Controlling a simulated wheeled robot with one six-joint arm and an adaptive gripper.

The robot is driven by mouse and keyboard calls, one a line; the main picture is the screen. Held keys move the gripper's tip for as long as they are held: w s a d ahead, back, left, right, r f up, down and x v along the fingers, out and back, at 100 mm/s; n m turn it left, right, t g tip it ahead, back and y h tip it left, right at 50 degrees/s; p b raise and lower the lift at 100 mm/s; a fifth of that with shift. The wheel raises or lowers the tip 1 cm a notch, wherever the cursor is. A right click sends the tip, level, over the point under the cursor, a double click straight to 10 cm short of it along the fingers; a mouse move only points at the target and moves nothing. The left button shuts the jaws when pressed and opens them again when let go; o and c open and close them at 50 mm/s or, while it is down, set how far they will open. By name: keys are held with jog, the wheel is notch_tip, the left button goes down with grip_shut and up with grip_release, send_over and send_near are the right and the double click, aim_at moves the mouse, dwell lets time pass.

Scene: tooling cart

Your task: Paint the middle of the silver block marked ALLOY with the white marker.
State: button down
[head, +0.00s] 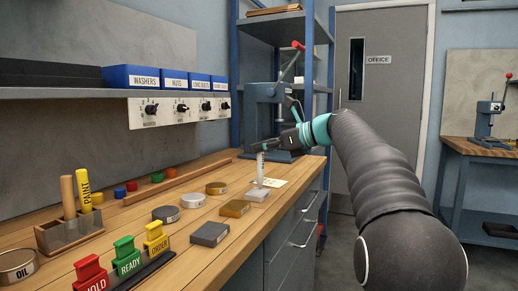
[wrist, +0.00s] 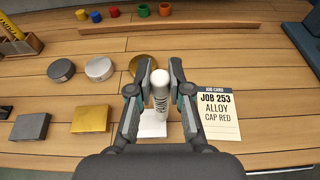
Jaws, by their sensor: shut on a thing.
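My gripper (head: 262,148) is shut on the white marker (head: 260,170), which hangs roughly upright, lower end down. In the wrist view the marker (wrist: 160,92) stands between the fingertips (wrist: 160,84), with dark lettering on its side. The pale silver block (head: 257,195) lies on the bench directly under the marker. In the wrist view the block (wrist: 153,126) is partly hidden by the marker and fingers. Its marking is not readable. The marker's lower end is at or just above the block's top; I cannot tell whether they touch.
A job card (wrist: 216,115) reading "JOB 253 ALLOY CAP RED" lies right of the block. A gold block (head: 235,208), a dark block (head: 209,235) and several discs lie left. A wooden holder (head: 70,232) has a yellow PAINT marker (head: 84,190). Coloured caps sit near a wooden rail (head: 178,180).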

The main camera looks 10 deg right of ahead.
jog(key=shift+w+d, duration=0.15)
jog(key=shift+r, duration=3.05)
jog(key=shift+r, duration=0.1)
jog(key=shift+r, duration=1.4)
